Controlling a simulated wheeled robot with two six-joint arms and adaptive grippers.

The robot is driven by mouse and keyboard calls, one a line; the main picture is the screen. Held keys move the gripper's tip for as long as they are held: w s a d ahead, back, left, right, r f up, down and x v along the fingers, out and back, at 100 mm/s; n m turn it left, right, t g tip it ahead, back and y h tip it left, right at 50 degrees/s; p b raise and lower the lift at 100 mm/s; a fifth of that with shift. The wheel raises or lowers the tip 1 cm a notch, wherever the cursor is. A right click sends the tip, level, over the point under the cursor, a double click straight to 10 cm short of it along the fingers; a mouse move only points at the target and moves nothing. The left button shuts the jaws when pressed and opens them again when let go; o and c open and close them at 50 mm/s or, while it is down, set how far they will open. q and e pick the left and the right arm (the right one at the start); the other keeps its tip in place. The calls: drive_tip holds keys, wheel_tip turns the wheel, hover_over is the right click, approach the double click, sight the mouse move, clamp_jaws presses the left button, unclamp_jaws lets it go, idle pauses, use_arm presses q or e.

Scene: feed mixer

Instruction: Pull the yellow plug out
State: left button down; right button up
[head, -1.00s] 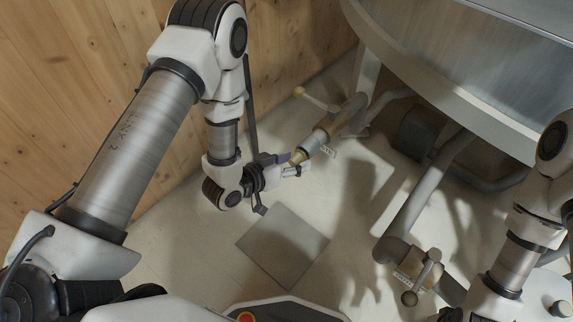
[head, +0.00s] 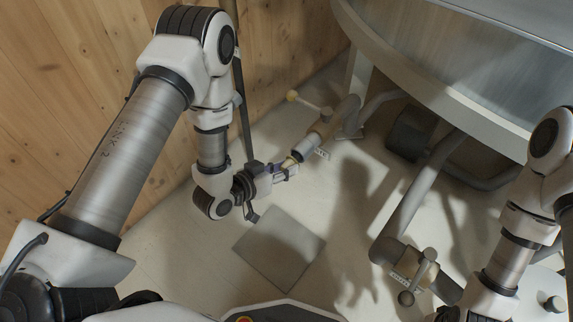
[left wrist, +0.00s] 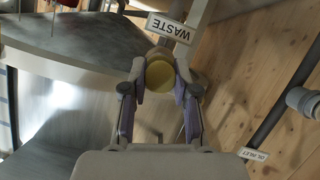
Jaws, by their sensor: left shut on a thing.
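The yellow plug (head: 288,162) sits at the lower end of a pipe (head: 308,147) with a WASTE label (head: 321,154). My left gripper (head: 284,169) is shut on the plug, with one finger on each side. In the left wrist view the plug's round yellow face (left wrist: 160,75) shows between the fingertips of the left gripper (left wrist: 158,82), in front of the pipe end; I cannot see any gap between plug and pipe. My right arm is at the right of the head view; its gripper is out of the frame.
A lever with a pale knob (head: 292,96) stands on the waste pipe. A large metal vessel (head: 440,60) overhangs at the upper right. A second pipe with a valve handle (head: 430,254) is at the lower right. A wooden wall (head: 90,70) closes the left. A flat grey plate (head: 279,248) lies on the floor.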

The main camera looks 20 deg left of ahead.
use_arm(q)
drive_tip(key=s, duration=0.1)
drive_tip(key=s+a, duration=0.1)
drive_tip(key=s, duration=0.1)
drive_tip(key=s+a+p, duration=0.1)
drive_tip(key=s, duration=0.1)
drive_tip(key=shift+s+f, duration=0.25)
idle(0.4)
